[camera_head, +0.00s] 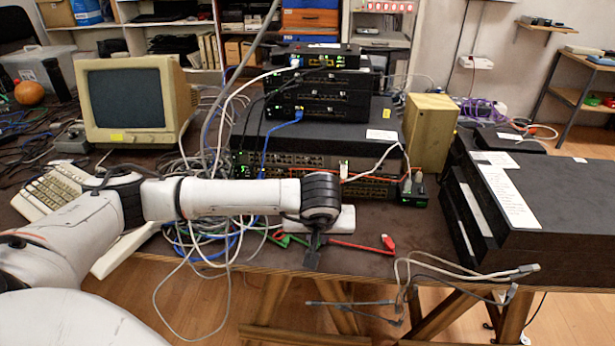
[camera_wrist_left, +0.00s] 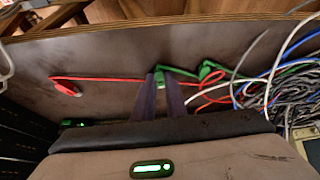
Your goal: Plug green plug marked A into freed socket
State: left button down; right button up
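My left gripper (camera_head: 312,256) points down at the table's front part, fingers close to the tabletop. In the left wrist view, a green plug (camera_wrist_left: 159,78) sits between its fingertips (camera_wrist_left: 159,84); whether they press on it is unclear. A green cable runs from it rightward. A second green plug (camera_wrist_left: 207,69) lies beside it; in the head view a green plug (camera_head: 282,240) shows left of the gripper. No letter is readable on either. The switch stack (camera_head: 290,162) stands behind, with rows of ports; I cannot tell which socket is free. My right gripper is not in view.
A red plug (camera_head: 388,242) lies right of the gripper; its red cable (camera_wrist_left: 105,79) runs toward the fingers. Tangled cables (camera_head: 215,238) lie to the left. Grey cables (camera_head: 440,272) hang over the front edge. A small black box (camera_head: 413,190) and dark cases (camera_head: 545,215) stand to the right.

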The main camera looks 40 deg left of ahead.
pick_arm(q)
jog(key=shift+r, duration=0.1)
